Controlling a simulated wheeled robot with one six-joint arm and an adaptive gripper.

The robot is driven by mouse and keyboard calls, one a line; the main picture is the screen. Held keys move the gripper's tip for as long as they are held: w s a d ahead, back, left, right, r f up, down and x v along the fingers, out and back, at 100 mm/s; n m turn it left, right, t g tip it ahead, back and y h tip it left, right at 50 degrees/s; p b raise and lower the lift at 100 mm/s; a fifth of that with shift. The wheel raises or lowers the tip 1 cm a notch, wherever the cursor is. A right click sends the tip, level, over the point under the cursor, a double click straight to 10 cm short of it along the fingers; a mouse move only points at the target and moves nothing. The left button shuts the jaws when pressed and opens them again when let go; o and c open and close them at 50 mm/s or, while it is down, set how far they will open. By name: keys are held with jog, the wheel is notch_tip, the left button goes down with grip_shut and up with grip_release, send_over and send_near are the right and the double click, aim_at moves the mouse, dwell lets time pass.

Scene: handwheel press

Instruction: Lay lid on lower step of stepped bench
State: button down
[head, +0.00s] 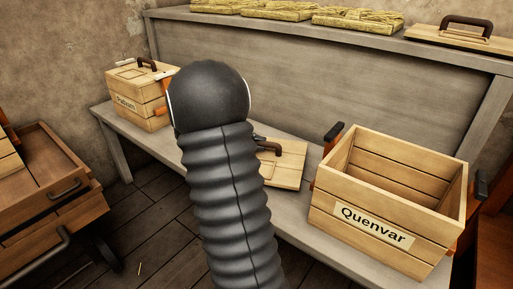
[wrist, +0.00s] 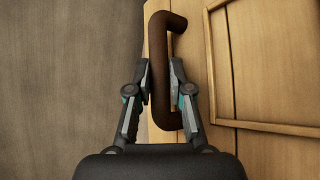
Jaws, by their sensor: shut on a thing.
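A pale wooden lid (head: 285,168) with a dark handle shows at the lower step (head: 303,208) of the stepped grey bench, left of the open Quenvar crate (head: 372,226). It looks flat on or just above the step; I cannot tell whether it touches. My arm hides its left part. In the wrist view my gripper (wrist: 160,82) is shut on the brown handle (wrist: 160,50) of the wooden lid (wrist: 270,70), with one finger on each side.
A lidded crate (head: 139,98) stands at the step's left end. The upper step holds several straw-coloured bundles (head: 282,11) and another handled lid (head: 462,36). A wooden drawer cart (head: 45,190) is at the left. Bare step shows between the lidded crate and my arm.

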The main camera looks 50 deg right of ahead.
jog(key=shift+f, duration=0.65)
jog(key=c, duration=1.1)
grip_release()
jog(key=shift+o, duration=0.2)
jog(key=v, duration=1.2)
jog(key=shift+p, duration=0.3)
jog(key=s+a+t+y, duration=0.3)
jog(key=s+a, duration=0.3)
jog(key=a, duration=0.4)
jog(key=s+a+r+t+y, duration=0.1)
jog(key=s+a+t+y, duration=0.3)
jog(key=s+a, duration=0.3)
jog(key=s+a+r+t+y, duration=0.1)
jog(key=s+a+t+y, duration=0.3)
jog(key=a, duration=0.9)
jog(key=s+y, duration=0.1)
jog(key=s, duration=0.1)
jog(key=shift+s+r, duration=0.25)
jog(key=shift+s, duration=0.1)
jog(key=shift+d, duration=0.1)
notch_tip(320, 180, up, 3)
jog(key=p, duration=0.2)
jog(key=shift+f+p, duration=0.1)
jog(key=shift+p, duration=0.3)
